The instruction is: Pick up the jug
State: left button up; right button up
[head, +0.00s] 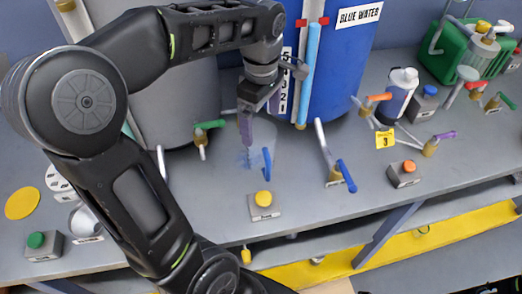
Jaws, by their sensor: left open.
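A clear, see-through jug (262,136) stands upright on the grey bench in front of the blue tank. A blue strip on its right side looks like its handle. My left gripper (245,140) comes down from above at the jug's left side. Its jaws are open, and a purple-tinted finger overlaps the jug in the picture. I cannot tell whether the finger is inside the jug, behind its wall or touching it. The jug's upper left part is partly covered by the gripper. My right gripper is not in view.
A blue tank (345,70) labelled "BLUE WATER" and a grey tank (185,95) stand behind. A blue-handled lever (345,176) is to the right, a green-handled valve (209,125) to the left. A yellow button box (264,204) sits in front near the bench edge.

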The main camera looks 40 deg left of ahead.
aim_at(262, 141)
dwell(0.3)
pick_arm(q)
jog(key=shift+f, duration=1.3)
notch_tip(262, 141, down, 5)
jog(key=shift+d+f+p, duration=0.1)
jog(key=shift+p, duration=0.35)
jog(key=shift+c, duration=0.3)
jog(key=c, duration=1.4)
jog(key=shift+c, duration=0.2)
